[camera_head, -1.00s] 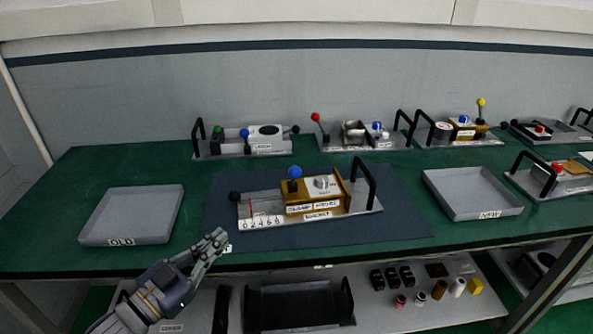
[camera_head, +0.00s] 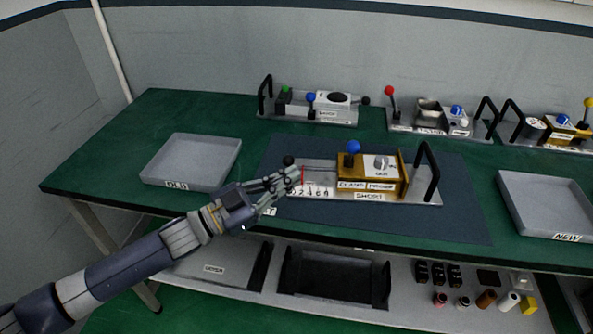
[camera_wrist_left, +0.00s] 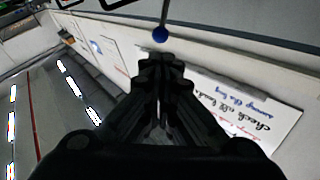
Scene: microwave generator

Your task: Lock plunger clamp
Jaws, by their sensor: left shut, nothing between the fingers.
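The plunger clamp unit (camera_head: 415,196) sits on the dark mat on the green table. It has a gold block with labels, a grey dial, a blue ball knob (camera_head: 352,147) on top and a black carrying handle at its right end. A black ball (camera_head: 288,160) shows at its left end, with a numbered scale below. My left gripper (camera_head: 297,174) is shut and empty at the unit's left end, just in front of the black ball. Contact with the ball cannot be told. In the left wrist view my shut fingers (camera_wrist_left: 160,75) point toward a blue ball. My right gripper is not in view.
A grey OLD tray (camera_head: 226,170) is at the left and a grey NEW tray (camera_head: 505,208) at the right. Several other fixtures with handles stand along the back, including one with a green knob (camera_head: 286,89). A shelf below holds a black tray (camera_head: 335,300) and small parts.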

